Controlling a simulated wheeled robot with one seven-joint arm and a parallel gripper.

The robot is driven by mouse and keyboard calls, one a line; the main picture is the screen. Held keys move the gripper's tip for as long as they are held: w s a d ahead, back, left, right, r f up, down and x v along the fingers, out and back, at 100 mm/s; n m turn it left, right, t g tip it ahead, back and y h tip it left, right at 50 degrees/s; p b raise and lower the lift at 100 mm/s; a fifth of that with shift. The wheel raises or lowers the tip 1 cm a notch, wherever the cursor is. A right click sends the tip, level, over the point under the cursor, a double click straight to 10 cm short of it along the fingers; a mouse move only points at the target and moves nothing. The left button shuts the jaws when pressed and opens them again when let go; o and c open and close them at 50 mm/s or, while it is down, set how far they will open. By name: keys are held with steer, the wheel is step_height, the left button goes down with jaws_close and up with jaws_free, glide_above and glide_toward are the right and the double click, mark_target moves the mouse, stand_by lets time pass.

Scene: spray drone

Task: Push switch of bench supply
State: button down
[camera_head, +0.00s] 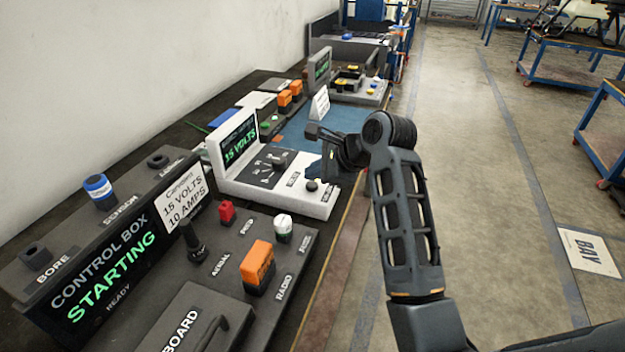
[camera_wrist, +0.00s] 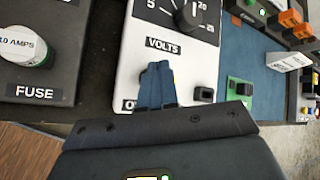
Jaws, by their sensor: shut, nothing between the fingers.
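The bench supply (camera_head: 232,178) is a pale unit with a lit "15 VOLTS" screen (camera_head: 240,143) and a black dial (camera_head: 278,163). A black round-topped control (camera_head: 311,185) stands near its front end. In the wrist view its white panel (camera_wrist: 135,55) shows the VOLTS dial (camera_wrist: 187,17). A label below begins with "O", and the rest is hidden. My gripper (camera_wrist: 158,72), with blue fingers, is shut and empty over this part of the panel and hides what lies under it. In the head view my gripper (camera_head: 329,160) appears just beyond the front control. I cannot tell whether it touches anything.
The control box (camera_head: 60,275) reads "STARTING" at the near left. An orange radio switch (camera_head: 257,262) and a white-and-green fuse cap (camera_head: 283,225) stand on the panel nearby. A blue mat (camera_head: 290,128) lies beyond the supply. Floor (camera_head: 480,200) at the right is open.

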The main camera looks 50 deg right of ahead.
mark_target(315, 186)
steer(key=shift+r, duration=0.1)
step_height(315, 186, up, 4)
steer(key=p, duration=0.5)
steer(key=shift+r, duration=0.9)
